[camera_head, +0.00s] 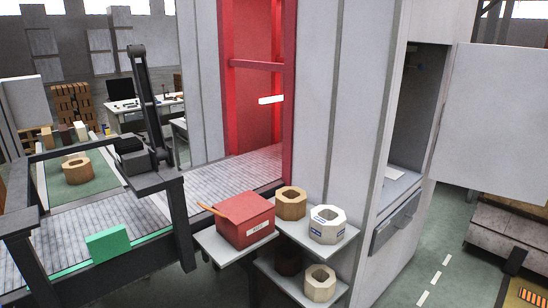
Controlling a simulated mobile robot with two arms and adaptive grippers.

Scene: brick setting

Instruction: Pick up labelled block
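A white octagonal block (327,225) with a round hole and blue-and-white labels on its sides stands on the right part of a small grey upper shelf. A plain brown octagonal block (291,204) stands just behind it to the left. A beige octagonal block (319,284) stands on the lower shelf, with a dark block (288,262) to its left, partly hidden under the upper shelf. Another brown block (77,171) sits on the green conveyor surface at the left. Neither of my grippers is in view.
A red box (246,222) with a white label and a stick on top stands left of the labelled block. A dark-framed conveyor (90,266) lies left. A grey cabinet wall (335,140) rises behind the shelf. An open cabinet door (490,125) and a floor lane lie right.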

